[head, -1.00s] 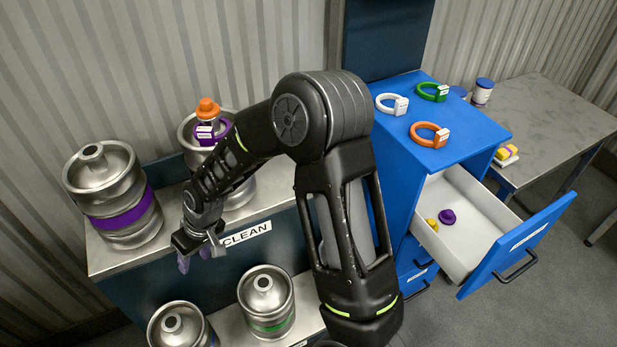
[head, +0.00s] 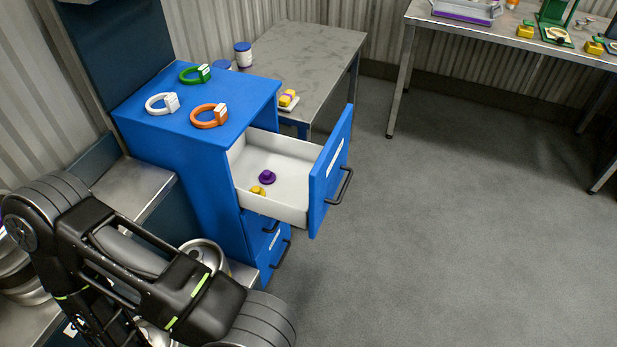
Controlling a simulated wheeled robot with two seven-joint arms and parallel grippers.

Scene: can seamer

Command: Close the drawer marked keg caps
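The open drawer (head: 330,165) is the top one of the blue cabinet (head: 190,160) and is pulled well out to the right. Its blue front carries a white label, too small to read, and a dark bar handle (head: 340,187). A purple cap (head: 267,177) and a yellow cap (head: 257,191) lie inside the white drawer box. A black arm of mine fills the lower left, apart from the drawer. Neither gripper shows in the head view.
White, orange (head: 209,116) and green rings lie on the cabinet top. Lower drawers (head: 272,250) are shut below. A grey table (head: 310,60) stands behind the cabinet. A metal keg (head: 205,257) stands near my arm. The floor right of the drawer is clear.

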